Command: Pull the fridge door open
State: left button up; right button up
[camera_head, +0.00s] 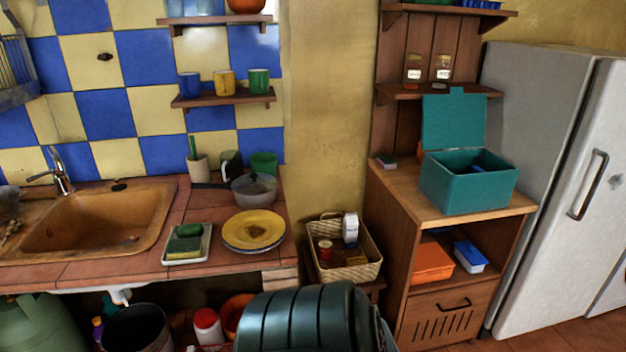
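A white fridge (535,105) stands at the right edge of the view, partly cut off by the frame. Its door (575,240) faces right and looks shut, with no gap that I can make out. A grey vertical bar handle (589,185) is on the door's upper half. Neither of my grippers is in view, and nothing is seen touching the handle.
A wooden cabinet (392,235) holding an open teal box (468,185) stands left of the fridge. A dark ribbed container (305,320) is at the bottom middle. A tiled counter (120,268) with a sink (95,220) is at left. Some brown floor (560,338) shows below the fridge.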

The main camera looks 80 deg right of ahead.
aim_at(579, 239)
jog(key=z, duration=4.3)
jog(key=i+l+z, duration=0.15)
